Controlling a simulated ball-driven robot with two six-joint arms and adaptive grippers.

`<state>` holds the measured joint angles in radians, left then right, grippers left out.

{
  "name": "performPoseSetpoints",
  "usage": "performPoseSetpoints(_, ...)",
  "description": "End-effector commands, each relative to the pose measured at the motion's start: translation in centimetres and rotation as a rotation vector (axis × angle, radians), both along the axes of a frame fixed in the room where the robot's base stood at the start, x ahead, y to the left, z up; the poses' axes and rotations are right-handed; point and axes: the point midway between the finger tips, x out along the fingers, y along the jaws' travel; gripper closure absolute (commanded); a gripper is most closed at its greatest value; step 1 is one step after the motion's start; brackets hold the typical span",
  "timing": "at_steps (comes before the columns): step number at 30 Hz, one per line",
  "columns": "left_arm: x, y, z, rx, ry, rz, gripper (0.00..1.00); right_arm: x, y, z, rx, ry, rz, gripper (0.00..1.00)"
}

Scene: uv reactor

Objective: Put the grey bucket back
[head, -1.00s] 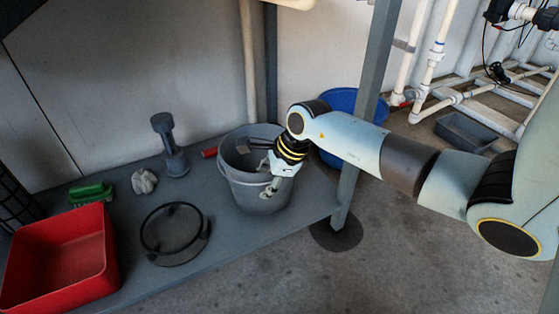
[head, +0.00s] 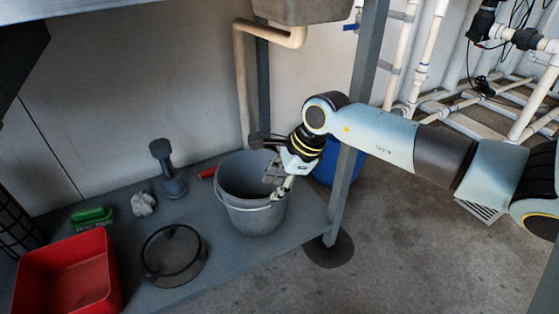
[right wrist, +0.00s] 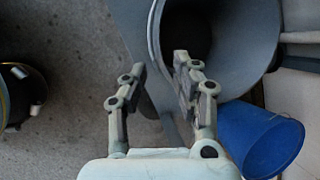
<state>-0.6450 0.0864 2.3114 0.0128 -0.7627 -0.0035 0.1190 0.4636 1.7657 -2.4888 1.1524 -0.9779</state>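The grey bucket (head: 252,218) stands upright on the low grey shelf (head: 215,250), near its right end by the metal post. My right gripper (head: 275,187) is at the bucket's right rim, its fingers pointing down. In the right wrist view the right gripper's fingers (right wrist: 160,72) are spread apart near the rim of the grey bucket (right wrist: 245,40), with nothing visibly clamped between them. Whether the fingers touch the bucket I cannot tell. My left gripper is not in view.
A red bin (head: 105,262), a black ring-shaped item (head: 175,255), a green brush (head: 90,215) and a dark grey flanged part (head: 170,172) share the shelf. A metal post (head: 343,190) stands right of the bucket. A blue bucket (head: 325,168) is behind it.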

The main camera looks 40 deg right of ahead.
Motion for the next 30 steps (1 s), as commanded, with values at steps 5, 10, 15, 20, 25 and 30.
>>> performPoseSetpoints(5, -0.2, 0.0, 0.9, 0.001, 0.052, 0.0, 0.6, -0.3, -0.1, 1.0, 0.004, -0.002, -0.001, 0.71)
performPoseSetpoints(10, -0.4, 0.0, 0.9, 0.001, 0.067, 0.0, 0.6, -0.4, 4.7, 2.5, 0.237, -0.074, -0.089, 0.71)
performPoseSetpoints(15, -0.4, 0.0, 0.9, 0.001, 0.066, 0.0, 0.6, 0.1, 12.3, 10.2, 0.918, -0.195, -0.489, 0.71)
performPoseSetpoints(20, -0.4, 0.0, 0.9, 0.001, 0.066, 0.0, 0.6, -0.5, 9.7, 16.5, 1.606, -0.166, -1.144, 0.71)
performPoseSetpoints(25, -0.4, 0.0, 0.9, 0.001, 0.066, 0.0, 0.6, -5.9, 3.6, 13.4, 2.098, 0.032, -2.044, 0.71)
performPoseSetpoints(30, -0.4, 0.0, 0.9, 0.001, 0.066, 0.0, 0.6, -14.7, 4.3, 7.2, -1.56, -0.233, 2.123, 0.71)
